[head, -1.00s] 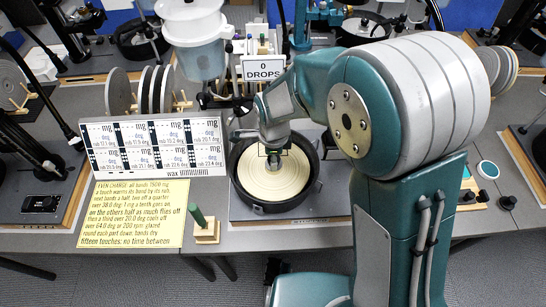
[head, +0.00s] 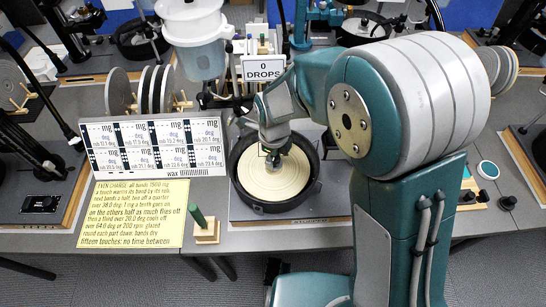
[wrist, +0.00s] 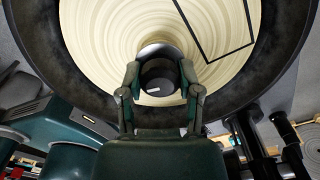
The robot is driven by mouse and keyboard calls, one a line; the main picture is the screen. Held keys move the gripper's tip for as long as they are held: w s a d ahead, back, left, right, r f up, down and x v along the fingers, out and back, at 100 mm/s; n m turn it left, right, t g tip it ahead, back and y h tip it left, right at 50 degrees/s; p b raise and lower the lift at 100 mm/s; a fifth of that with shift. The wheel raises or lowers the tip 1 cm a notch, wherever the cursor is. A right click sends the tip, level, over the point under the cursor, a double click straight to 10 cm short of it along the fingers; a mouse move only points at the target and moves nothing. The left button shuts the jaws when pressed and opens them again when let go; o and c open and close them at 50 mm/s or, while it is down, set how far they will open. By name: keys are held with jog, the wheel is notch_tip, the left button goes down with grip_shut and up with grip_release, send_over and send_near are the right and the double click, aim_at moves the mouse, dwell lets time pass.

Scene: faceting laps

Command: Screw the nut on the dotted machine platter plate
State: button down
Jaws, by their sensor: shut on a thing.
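The cream platter plate (head: 262,184) with fine rings sits in a round black bowl (head: 243,206) on the machine. A black square outline shows on the platter in the wrist view (wrist: 95,28). No dots are clear on it. My gripper (head: 274,158) is over the middle of the platter, pointing down. In the wrist view my gripper (wrist: 161,76) is shut on a dark round nut (wrist: 159,92) with a small white mark, at the platter's centre. The fingers hide its sides. I cannot tell how far it sits on the thread.
A sign reading 0 DROPS (head: 264,69) stands behind the bowl. A panel of readings (head: 155,147) and a yellow note (head: 135,213) are at the left. A green peg on a wooden block (head: 206,232) stands at the front left. Black knobs (head: 508,203) are at the right.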

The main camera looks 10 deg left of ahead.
jog(key=shift+r, duration=0.1)
jog(key=m, duration=0.4)
jog(key=shift+w, duration=0.1)
jog(key=shift+c, duration=1.4)
grip_release()
jog(key=shift+o, duration=1.4)
